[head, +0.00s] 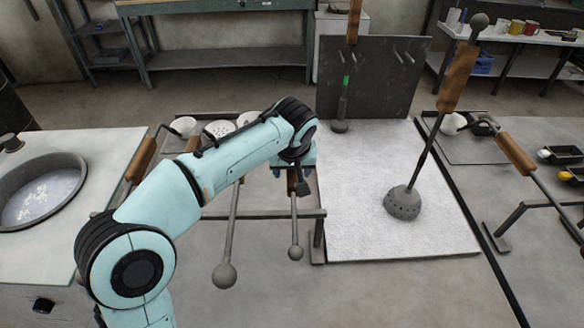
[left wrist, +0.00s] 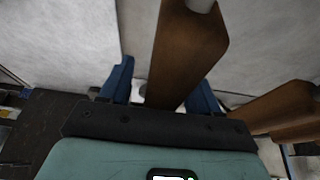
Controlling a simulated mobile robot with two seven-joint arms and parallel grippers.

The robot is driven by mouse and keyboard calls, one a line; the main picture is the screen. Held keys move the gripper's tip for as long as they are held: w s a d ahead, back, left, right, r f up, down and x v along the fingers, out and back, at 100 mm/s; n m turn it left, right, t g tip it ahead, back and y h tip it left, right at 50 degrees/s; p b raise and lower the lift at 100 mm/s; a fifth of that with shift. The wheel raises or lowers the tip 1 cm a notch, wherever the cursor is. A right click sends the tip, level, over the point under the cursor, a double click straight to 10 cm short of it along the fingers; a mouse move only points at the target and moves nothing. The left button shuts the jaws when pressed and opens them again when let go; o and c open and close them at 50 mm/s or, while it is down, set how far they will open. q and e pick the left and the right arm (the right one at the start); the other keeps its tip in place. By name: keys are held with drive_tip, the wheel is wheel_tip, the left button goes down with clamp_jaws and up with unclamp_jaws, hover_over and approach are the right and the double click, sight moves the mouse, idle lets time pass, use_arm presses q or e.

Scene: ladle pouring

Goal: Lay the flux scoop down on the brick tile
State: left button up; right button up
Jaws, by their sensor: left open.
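My left gripper (head: 298,185) is over the tool rack, its jaws around a wooden-handled tool (head: 295,222) that ends in a grey ball. In the left wrist view, the wooden handle (left wrist: 180,55) lies between the blue fingers (left wrist: 160,88), which are open. My arm hides much of this tool, so I cannot tell for sure that it is the flux scoop. A pale bowl (head: 248,118) shows behind my arm. The pale speckled slab (head: 355,235) right of the gripper may be the brick tile. My right gripper is not in view.
A perforated bell tool (head: 403,203) stands tilted on the slab. A green-banded tool (head: 343,95) stands at its back, before a dark upright panel (head: 390,75). A round pot (head: 42,190) is at left.

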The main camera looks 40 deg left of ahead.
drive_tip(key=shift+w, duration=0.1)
use_arm(q)
drive_tip(key=shift+r, duration=0.15)
drive_tip(key=p+v, duration=0.3)
drive_tip(key=v, duration=0.9)
drive_tip(key=shift+p, duration=0.3)
drive_tip(key=shift+s+d+r, duration=0.15)
drive_tip(key=shift+s+r, duration=0.05)
drive_tip(key=shift+r, duration=0.3)
wheel_tip(320, 180, up, 7)
drive_tip(key=p, duration=0.7)
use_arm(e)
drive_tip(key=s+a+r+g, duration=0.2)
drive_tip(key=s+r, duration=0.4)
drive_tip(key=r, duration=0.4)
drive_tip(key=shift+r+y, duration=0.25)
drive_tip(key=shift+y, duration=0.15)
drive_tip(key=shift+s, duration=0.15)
